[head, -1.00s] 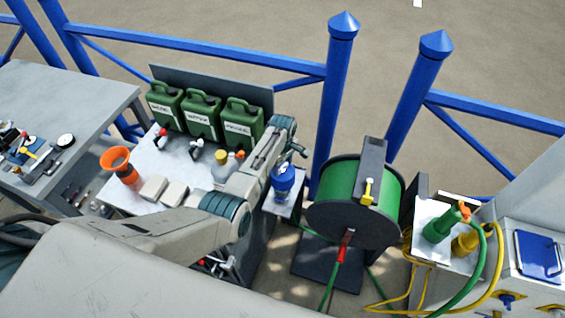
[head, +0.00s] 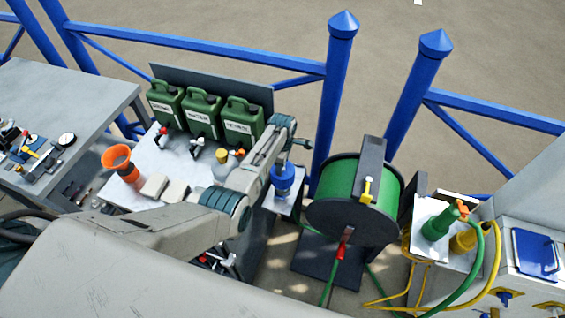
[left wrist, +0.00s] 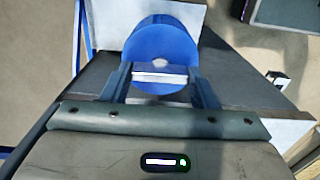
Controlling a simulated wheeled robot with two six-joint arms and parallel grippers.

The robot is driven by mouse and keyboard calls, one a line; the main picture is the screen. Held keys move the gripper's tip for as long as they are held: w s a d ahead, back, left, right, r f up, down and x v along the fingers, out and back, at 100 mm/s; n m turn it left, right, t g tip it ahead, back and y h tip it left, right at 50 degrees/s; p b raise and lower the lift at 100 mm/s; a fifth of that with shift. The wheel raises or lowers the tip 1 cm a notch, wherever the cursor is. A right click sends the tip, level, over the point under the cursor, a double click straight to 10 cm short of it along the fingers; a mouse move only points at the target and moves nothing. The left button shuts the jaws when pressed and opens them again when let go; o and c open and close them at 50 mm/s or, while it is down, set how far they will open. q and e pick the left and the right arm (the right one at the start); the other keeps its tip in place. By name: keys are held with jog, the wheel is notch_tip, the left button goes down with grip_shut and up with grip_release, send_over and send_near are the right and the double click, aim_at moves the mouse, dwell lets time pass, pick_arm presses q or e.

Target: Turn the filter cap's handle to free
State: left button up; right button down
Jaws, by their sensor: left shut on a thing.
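The blue filter (head: 283,182) stands on a small shelf to the right of the jerrycan bench in the head view. In the left wrist view its round blue cap (left wrist: 160,42) fills the top middle. A pale metal handle bar (left wrist: 160,78) lies across it, running left to right in that view. My left gripper (left wrist: 161,84) is shut on this handle, one dark finger at each end of the bar. In the head view my left gripper (head: 290,148) is above the filter, and my wrist partly hides the cap and handle. My right gripper is in neither view.
A green hose reel (head: 352,188) stands close to the right of the filter. Green jerrycans (head: 201,117), an orange funnel (head: 118,160) and small bottles share the bench to the left. Blue railing posts (head: 335,90) rise behind. A shore-power stand (head: 437,245) is farther right.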

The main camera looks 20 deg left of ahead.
pick_arm(q)
jog(key=o, duration=1)
notch_tip(320, 180, up, 11)
jog(key=b, duration=0.2)
jog(key=shift+f, duration=0.1)
